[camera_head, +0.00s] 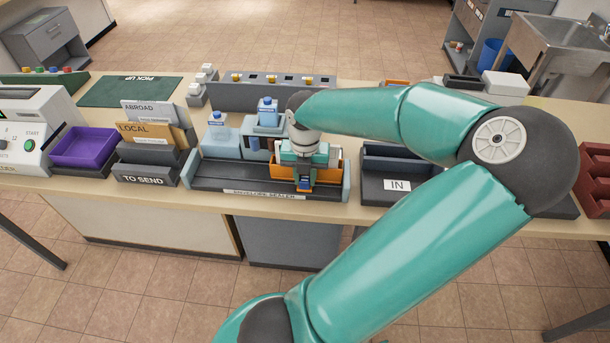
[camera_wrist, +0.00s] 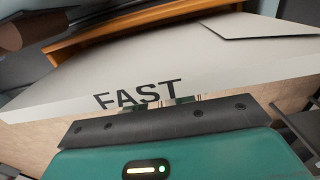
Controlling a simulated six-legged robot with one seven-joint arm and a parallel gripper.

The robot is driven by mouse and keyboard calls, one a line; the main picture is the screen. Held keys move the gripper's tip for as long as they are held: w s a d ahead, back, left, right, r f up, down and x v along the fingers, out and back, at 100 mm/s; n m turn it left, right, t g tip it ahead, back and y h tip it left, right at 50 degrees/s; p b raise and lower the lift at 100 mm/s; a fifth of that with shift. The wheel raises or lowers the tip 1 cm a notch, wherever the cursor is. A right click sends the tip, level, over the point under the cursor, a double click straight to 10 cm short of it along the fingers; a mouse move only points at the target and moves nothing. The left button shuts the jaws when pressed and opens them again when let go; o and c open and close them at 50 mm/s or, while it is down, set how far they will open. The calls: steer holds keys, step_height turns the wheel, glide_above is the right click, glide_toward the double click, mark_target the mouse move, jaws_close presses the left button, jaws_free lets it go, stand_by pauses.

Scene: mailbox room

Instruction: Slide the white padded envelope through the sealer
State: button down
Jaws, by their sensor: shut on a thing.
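The envelope sealer (camera_head: 215,185) is a dark grey base with a front label on the counter, with light blue housings topped by blue-capped bottles. My gripper (camera_head: 305,186) is over its right part, in front of an orange part (camera_head: 262,171). In the wrist view, my gripper (camera_wrist: 172,103) is shut on the near edge of the white padded envelope (camera_wrist: 230,55), which is marked FAST. An orange strip (camera_wrist: 130,35) lies behind the envelope. In the head view my gripper and arm mostly hide the envelope, so its exact place in the sealer cannot be told.
A dark IN tray (camera_head: 375,190) stands to the right of the sealer. The TO SEND rack (camera_head: 145,174) stands to the left, with a purple tray (camera_head: 88,147) beyond it. A grey unit with several yellow parts (camera_head: 230,94) is behind. The counter's front edge is close.

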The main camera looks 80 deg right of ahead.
steer(key=shift+s, duration=0.3)
steer(key=c, duration=1.2)
jaws_free()
steer(key=shift+s, duration=0.1)
steer(key=shift+o, duration=0.2)
steer(key=shift+w, duration=0.2)
step_height(320, 180, up, 14)
steer(key=shift+f, duration=0.1)
